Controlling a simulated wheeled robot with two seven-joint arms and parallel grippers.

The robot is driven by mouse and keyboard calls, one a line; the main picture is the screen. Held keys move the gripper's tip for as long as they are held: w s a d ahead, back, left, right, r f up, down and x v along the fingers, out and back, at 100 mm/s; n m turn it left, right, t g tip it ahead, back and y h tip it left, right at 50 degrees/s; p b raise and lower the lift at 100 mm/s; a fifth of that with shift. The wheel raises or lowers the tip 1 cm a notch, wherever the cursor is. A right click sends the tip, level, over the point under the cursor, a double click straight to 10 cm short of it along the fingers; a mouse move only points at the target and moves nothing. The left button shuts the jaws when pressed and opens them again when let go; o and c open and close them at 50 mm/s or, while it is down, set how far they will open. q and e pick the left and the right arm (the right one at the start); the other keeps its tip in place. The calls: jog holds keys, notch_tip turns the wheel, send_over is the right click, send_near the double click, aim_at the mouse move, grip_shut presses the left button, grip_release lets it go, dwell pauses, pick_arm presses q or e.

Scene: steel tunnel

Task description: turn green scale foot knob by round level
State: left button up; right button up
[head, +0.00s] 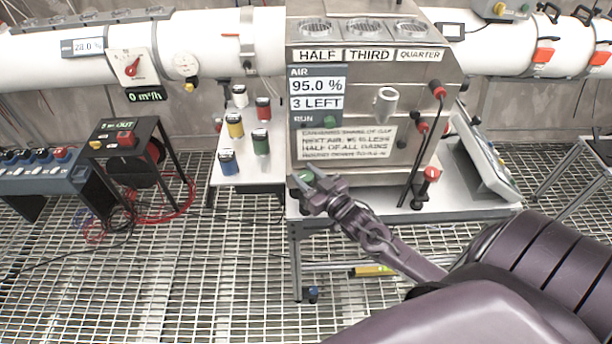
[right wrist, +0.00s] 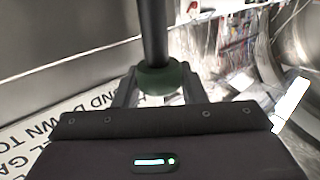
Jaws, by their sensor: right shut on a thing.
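My right gripper (head: 315,195) reaches in from the lower right to the front left corner of the grey cabinet. It is shut on a dark green knob (right wrist: 163,78) with a black rod, seen between its fingers in the right wrist view. A green part (head: 303,177) shows just behind the fingers in the head view. I cannot tell whether this is a scale foot knob. A tilted white panel (head: 485,165) stands right of the cabinet; its feet are not clear. A yellow-green bar (head: 372,270) lies low behind my right arm. No round level is clear. My left gripper is out of view.
The cabinet (head: 400,110) stands on a white table (head: 470,200), with black red-knobbed levers (head: 436,92) on its right side. Coloured canisters (head: 261,142) stand on a side table to the left. A black-framed reel (head: 140,160) and loose hoses occupy the grated floor further left.

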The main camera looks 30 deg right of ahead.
jog(key=shift+n+g+y+b, duration=0.45)
jog(key=shift+n+y, duration=0.85)
jog(key=shift+y, duration=0.7)
jog(key=shift+y, duration=0.3)
jog(key=o, duration=1)
jog(key=shift+c, duration=0.2)
